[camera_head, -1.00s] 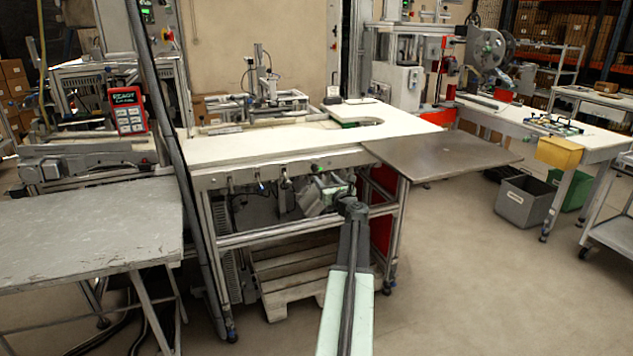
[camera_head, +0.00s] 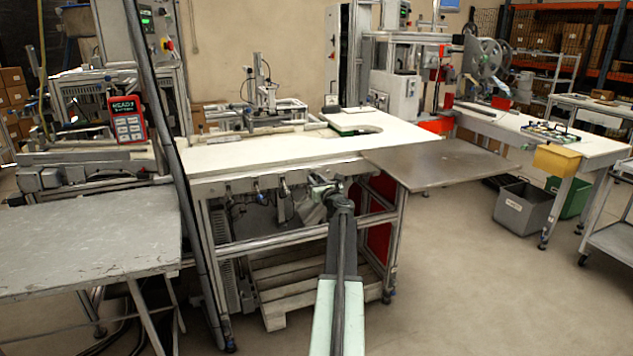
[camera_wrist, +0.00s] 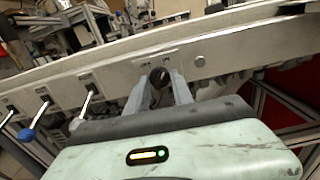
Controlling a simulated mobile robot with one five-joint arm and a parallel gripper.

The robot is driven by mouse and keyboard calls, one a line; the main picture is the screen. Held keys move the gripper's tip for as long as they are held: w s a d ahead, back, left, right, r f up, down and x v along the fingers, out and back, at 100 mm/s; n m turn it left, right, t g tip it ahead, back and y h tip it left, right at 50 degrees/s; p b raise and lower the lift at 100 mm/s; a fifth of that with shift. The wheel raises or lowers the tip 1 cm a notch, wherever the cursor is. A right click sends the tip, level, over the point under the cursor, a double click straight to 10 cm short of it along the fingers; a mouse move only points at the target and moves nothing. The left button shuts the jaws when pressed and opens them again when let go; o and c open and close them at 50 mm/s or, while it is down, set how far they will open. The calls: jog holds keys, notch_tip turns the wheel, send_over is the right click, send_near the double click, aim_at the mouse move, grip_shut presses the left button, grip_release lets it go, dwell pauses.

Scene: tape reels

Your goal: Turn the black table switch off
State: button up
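In the wrist view, a black switch knob (camera_wrist: 160,77) sits on the pale front rail (camera_wrist: 120,72) of the table. My gripper (camera_wrist: 160,82) faces it, with one grey finger on each side of the knob. The fingers look apart, with a gap between them; I cannot tell whether they touch the knob. In the head view my gripper (camera_head: 324,191) is at the white table's (camera_head: 270,150) front edge, and the knob is hidden behind it and my arm.
Several levers (camera_wrist: 88,92) stick out of the rail left of the knob, one with a blue tip (camera_wrist: 27,134). A brown metal shelf (camera_head: 440,163) juts out at the table's right. A grey worktable (camera_head: 90,235) stands at left.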

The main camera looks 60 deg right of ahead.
grip_shut()
jog(key=n, duration=0.5)
jog(key=shift+n, duration=0.4)
jog(key=n, duration=0.4)
jog(key=shift+d, duration=0.1)
jog(key=shift+s+n, duration=0.1)
jog(key=shift+n, duration=2)
